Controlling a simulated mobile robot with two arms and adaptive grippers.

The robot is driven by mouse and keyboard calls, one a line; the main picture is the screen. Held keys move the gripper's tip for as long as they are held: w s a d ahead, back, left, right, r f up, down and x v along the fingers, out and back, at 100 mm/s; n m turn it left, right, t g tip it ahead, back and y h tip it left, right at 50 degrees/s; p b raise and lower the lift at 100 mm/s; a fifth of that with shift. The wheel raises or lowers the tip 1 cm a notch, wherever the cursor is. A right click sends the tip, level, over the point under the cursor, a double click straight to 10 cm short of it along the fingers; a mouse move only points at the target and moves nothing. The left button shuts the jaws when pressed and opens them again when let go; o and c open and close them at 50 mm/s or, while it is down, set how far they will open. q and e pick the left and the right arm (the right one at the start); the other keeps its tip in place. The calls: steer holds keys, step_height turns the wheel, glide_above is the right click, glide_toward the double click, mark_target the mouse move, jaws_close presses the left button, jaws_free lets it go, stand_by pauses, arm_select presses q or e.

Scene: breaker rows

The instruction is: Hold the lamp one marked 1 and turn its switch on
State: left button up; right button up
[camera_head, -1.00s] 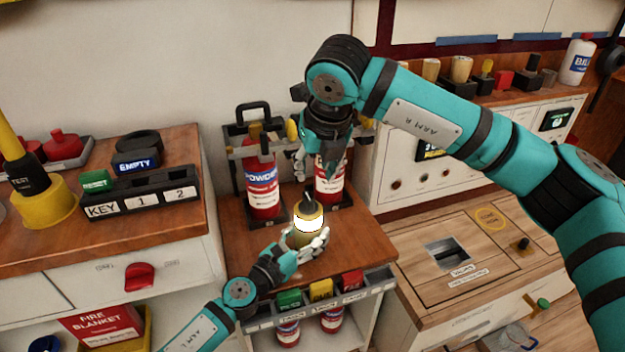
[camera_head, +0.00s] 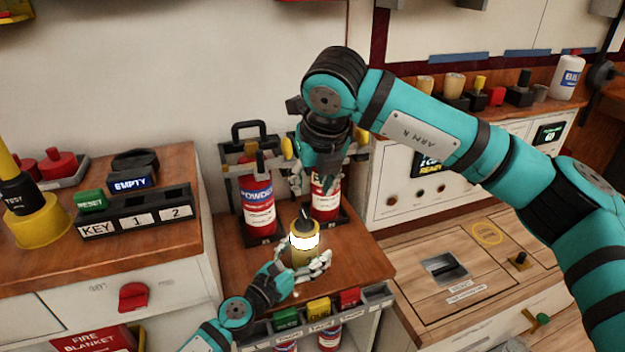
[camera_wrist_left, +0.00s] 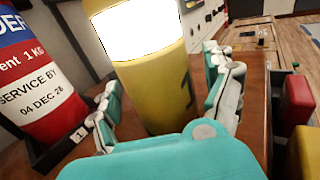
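The lamp (camera_head: 303,254) is a yellow cylinder with a dark top and a bright white glowing band. It stands roughly upright at the small wooden table. The left wrist view shows its yellow body (camera_wrist_left: 155,95) close up, with part of a dark mark on its right side. My left gripper (camera_head: 310,268) is around its lower body, with fingers (camera_wrist_left: 168,100) on both sides. My right gripper (camera_head: 318,185) hangs above and behind the lamp, apart from it, in front of the extinguishers. Its finger opening is unclear. The lamp's switch is too small to make out.
Two red extinguishers, one left (camera_head: 258,205) and one right (camera_head: 326,198), stand in a rack close behind the lamp. Green, yellow and red blocks (camera_head: 318,309) line the table's front edge. A key rack (camera_head: 135,212) sits on the left cabinet. The wooden counter (camera_head: 420,285) is at right.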

arm_select(q)
steer(key=v, duration=1.2)
